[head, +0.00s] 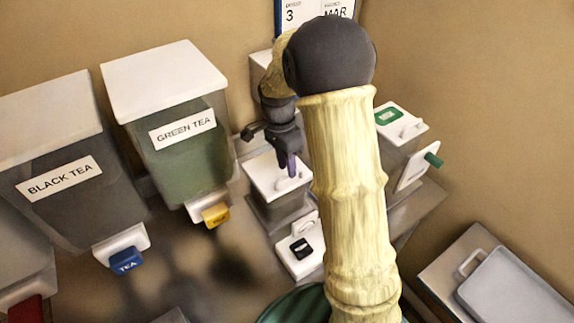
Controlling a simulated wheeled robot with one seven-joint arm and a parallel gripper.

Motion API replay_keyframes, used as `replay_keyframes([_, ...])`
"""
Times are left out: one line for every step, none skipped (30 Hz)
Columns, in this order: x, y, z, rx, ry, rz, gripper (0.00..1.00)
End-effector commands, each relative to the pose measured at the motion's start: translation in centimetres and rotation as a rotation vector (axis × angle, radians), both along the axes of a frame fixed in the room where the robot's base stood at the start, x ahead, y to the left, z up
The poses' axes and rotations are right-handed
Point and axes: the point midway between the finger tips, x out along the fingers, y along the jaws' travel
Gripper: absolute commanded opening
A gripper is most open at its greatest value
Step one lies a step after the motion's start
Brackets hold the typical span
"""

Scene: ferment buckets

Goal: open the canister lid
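A grey canister (282,208) with a flat white lid (264,178) stands on the counter near the middle of the head view. The lid lies flat on top and has a small raised handle (291,184). My gripper (289,165) points down right over this lid, its dark fingertips at or just above the handle. I cannot tell whether they touch it, or whether the fingers are open or shut. My arm hides the canister's right side. A second white-topped container (402,122) with a green label and a handle stands to the right, partly behind my arm.
Large dispensers marked black tea (62,190) and green tea (181,140) stand on the left, with blue and yellow taps. A white piece with a black square (301,250) sits in front of the canister. A grey tray (515,290) lies at lower right.

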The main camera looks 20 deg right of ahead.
Motion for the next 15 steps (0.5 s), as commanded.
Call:
replay_keyframes([-0.17,-0.05,-0.47,0.000,0.003,0.000,0.33])
replay_keyframes([-0.22,-0.06,-0.74,-0.001,0.002,0.000,0.33])
replay_keyframes([-0.26,-0.08,-1.01,0.000,0.001,0.000,0.33])
replay_keyframes([-0.28,-0.08,-1.16,0.000,0.001,0.000,0.33])
replay_keyframes([-0.30,-0.09,-1.25,0.000,0.001,0.000,0.33])
replay_keyframes([-0.30,-0.09,-1.35,0.000,0.000,0.000,0.33])
replay_keyframes([-0.29,-0.09,-1.38,0.000,0.000,0.000,0.33])
replay_keyframes([-0.28,-0.09,-1.39,-0.001,-0.001,0.000,0.33])
replay_keyframes([-0.28,-0.09,-1.39,-0.001,-0.001,0.000,0.33])
replay_keyframes([-0.28,-0.09,-1.38,-0.001,-0.001,0.000,0.33])
replay_keyframes([-0.28,-0.09,-1.38,-0.001,-0.001,0.000,0.33])
replay_keyframes([-0.28,-0.09,-1.37,-0.001,-0.001,0.000,0.33])
replay_keyframes([-0.28,-0.09,-1.36,-0.001,-0.001,0.000,0.31])
replay_keyframes([-0.28,-0.09,-1.36,-0.001,-0.001,0.000,0.25])
replay_keyframes([-0.27,-0.09,-1.35,-0.001,-0.001,0.000,0.17])
